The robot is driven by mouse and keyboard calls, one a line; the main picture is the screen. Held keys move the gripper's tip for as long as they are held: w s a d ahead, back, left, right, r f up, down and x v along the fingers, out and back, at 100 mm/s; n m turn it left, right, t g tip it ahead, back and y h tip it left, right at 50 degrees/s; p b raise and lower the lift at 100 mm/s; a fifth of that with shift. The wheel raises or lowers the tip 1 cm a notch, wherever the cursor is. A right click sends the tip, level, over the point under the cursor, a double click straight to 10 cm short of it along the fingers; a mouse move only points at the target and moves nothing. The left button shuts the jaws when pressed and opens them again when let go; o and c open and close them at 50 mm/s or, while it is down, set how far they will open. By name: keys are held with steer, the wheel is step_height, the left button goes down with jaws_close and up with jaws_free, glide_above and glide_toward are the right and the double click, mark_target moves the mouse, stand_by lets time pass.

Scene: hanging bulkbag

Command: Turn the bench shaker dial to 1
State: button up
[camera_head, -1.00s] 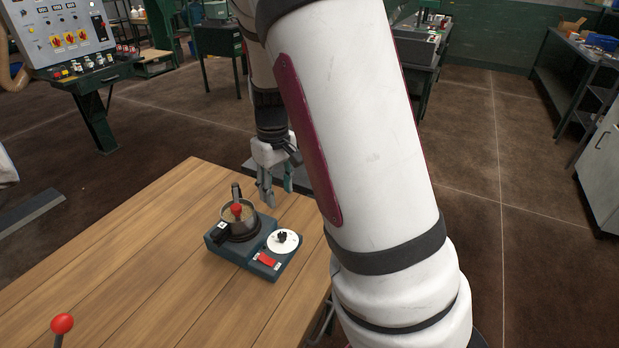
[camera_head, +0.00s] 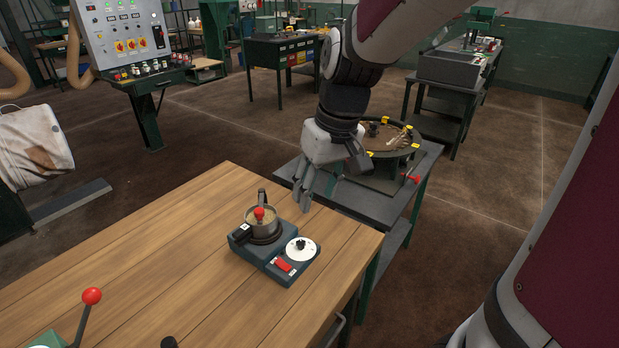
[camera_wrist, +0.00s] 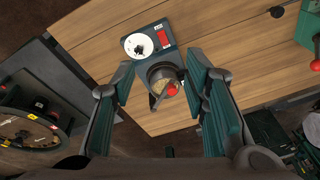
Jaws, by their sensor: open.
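The bench shaker (camera_head: 274,251) is a dark blue-grey box on the wooden bench. Its dial is a white disc with a black knob (camera_head: 301,247), beside a red switch (camera_head: 283,265) and a metal pot with a red knob (camera_head: 260,218). My gripper (camera_head: 318,200) is open and empty, pointing down above and behind the shaker, apart from it. In the wrist view the dial (camera_wrist: 139,46) lies at the upper left, beyond the fingertips of my gripper (camera_wrist: 162,68), and the pot (camera_wrist: 163,82) shows between the fingers. The dial's marks are too small to read.
The wooden bench (camera_head: 180,255) is mostly clear around the shaker. A red-knobbed lever (camera_head: 91,297) stands at its front left. A dark side table (camera_head: 395,185) with a round tray stands behind my gripper. A control panel (camera_head: 125,35) is at the back left.

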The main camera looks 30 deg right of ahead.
steer(key=shift+s+a+r+t, duration=0.15)
steer(key=shift+s+r, duration=0.25)
steer(key=shift+s, duration=0.25)
steer(key=shift+s+r+t, duration=0.15)
steer(key=shift+s+r, duration=0.25)
steer(key=shift+s, duration=0.25)
steer(key=s+a+r+t, duration=0.1)
steer(key=s+a+r, duration=0.1)
steer(key=s, duration=0.4)
steer(key=s+a+r+t+h, duration=0.1)
steer(key=s+a+r, duration=0.1)
steer(key=s, duration=0.4)
steer(key=shift+s+r+t, duration=0.2)
steer(key=shift+r+t, duration=0.1)
steer(key=shift+r, duration=0.3)
